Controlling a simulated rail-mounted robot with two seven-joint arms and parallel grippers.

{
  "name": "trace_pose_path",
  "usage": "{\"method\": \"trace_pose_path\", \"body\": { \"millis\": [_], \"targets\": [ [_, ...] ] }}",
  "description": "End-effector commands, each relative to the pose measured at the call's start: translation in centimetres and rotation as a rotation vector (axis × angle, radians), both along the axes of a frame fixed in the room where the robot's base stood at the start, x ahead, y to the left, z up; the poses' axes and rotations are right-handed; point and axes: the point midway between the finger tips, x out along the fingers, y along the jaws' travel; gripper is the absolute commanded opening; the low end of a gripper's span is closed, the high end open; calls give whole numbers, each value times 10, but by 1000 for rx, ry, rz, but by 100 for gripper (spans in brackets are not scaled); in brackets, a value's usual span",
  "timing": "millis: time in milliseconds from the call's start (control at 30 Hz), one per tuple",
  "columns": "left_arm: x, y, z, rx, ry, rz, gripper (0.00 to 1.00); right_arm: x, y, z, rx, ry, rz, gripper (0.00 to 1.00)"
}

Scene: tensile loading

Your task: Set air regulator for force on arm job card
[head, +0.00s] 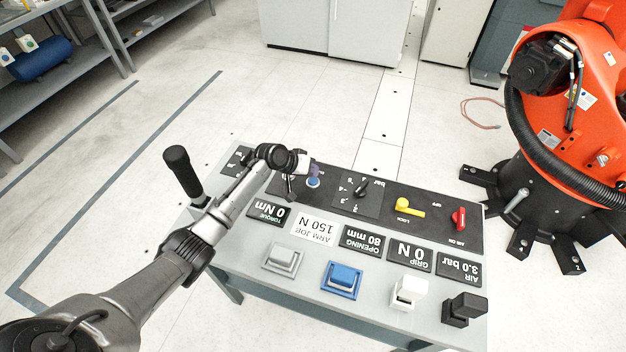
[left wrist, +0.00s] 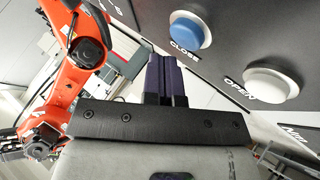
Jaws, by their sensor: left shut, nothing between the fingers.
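The air regulator knob (head: 362,188), black with a "bar" scale, sits mid-panel on the bench. The white job card (head: 316,231) reads "ARM JOB 150 N", upside down in the head view. The air display (head: 459,265) reads 3.0 bar and the grip display (head: 409,253) 0 N. My left gripper (head: 314,171) is shut and empty, left of the regulator by the blue CLOSE button (head: 313,183). In the left wrist view its purple fingers (left wrist: 167,76) are together, beside the CLOSE button (left wrist: 190,30) and the white OPEN button (left wrist: 271,82); contact cannot be told. My right gripper is out of view.
The panel also has a yellow lock lever (head: 408,207), a red air lever (head: 459,218), an opening display (head: 362,240) at 80 mm and a torque display (head: 268,212). Several blocks, including a blue one (head: 342,279), line the front. An orange robot (head: 575,100) stands right.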

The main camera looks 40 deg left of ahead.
Motion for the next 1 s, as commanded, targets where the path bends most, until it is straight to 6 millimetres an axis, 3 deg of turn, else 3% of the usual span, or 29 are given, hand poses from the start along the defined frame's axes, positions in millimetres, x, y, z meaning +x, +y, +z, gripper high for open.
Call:
{"method": "trace_pose_path", "body": {
  "millis": [1000],
  "targets": [
    [0, 0, -9, 0, 0, 0, 0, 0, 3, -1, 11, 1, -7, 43]
  ]
}}
